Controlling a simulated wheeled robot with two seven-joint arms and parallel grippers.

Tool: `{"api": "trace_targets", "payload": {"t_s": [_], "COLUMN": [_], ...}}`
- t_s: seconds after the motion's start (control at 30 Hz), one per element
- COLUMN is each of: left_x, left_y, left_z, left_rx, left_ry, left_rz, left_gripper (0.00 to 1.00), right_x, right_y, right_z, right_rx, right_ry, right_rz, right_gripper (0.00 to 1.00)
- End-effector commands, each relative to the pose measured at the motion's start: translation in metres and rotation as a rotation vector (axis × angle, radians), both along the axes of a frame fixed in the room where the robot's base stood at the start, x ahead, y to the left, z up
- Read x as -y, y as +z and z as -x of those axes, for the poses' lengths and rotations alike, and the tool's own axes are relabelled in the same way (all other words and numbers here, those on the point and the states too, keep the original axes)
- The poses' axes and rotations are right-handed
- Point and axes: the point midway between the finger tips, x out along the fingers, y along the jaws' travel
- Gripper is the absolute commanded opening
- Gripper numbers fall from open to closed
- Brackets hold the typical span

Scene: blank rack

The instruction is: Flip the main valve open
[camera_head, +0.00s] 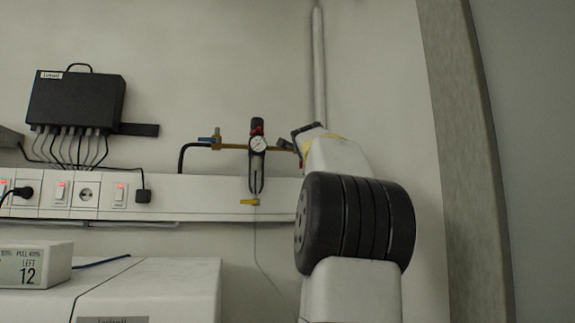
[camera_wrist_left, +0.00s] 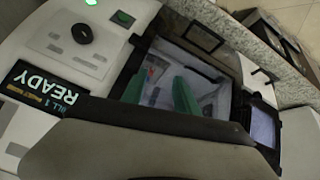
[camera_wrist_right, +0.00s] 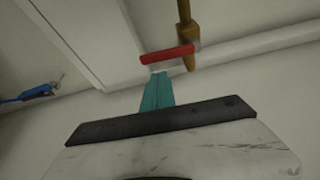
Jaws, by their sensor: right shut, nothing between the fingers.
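In the right wrist view a red lever handle (camera_wrist_right: 167,54) lies nearly level across the picture, at the end of a brass pipe (camera_wrist_right: 186,25). My right gripper (camera_wrist_right: 158,76) is shut and empty, its teal tips just below the red handle; I cannot tell whether they touch. In the head view the brass pipe (camera_head: 232,147) runs along the wall, with a blue-handled valve (camera_head: 209,139) at its left end. My right arm hides part of its right end. My left gripper (camera_wrist_left: 160,88) is open and empty above a machine with a lit display.
A gauge regulator (camera_head: 258,146) hangs mid-pipe, left of my right arm. A white socket trunking (camera_head: 215,205) runs below. A black cabled box (camera_head: 76,102) is on the wall at left.

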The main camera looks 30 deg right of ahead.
Motion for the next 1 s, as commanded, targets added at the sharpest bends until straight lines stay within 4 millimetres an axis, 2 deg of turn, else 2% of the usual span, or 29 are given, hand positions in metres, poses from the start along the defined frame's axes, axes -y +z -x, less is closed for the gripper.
{"api": "trace_targets", "payload": {"t_s": [0.2,1.0], "left_x": [0.0,0.0], "left_y": [0.0,0.0], "left_z": [0.0,0.0], "left_rx": [0.0,0.0], "left_ry": [0.0,0.0], "left_rz": [0.0,0.0], "left_gripper": [0.36,0.36], "right_x": [-0.013,-0.018], "right_y": [0.001,0.0], "right_z": [-0.004,-0.006], "right_rx": [0.001,0.02], "right_ry": [0.002,0.001], "right_rz": [-0.001,-0.064], "right_gripper": [0.0,0.0]}}
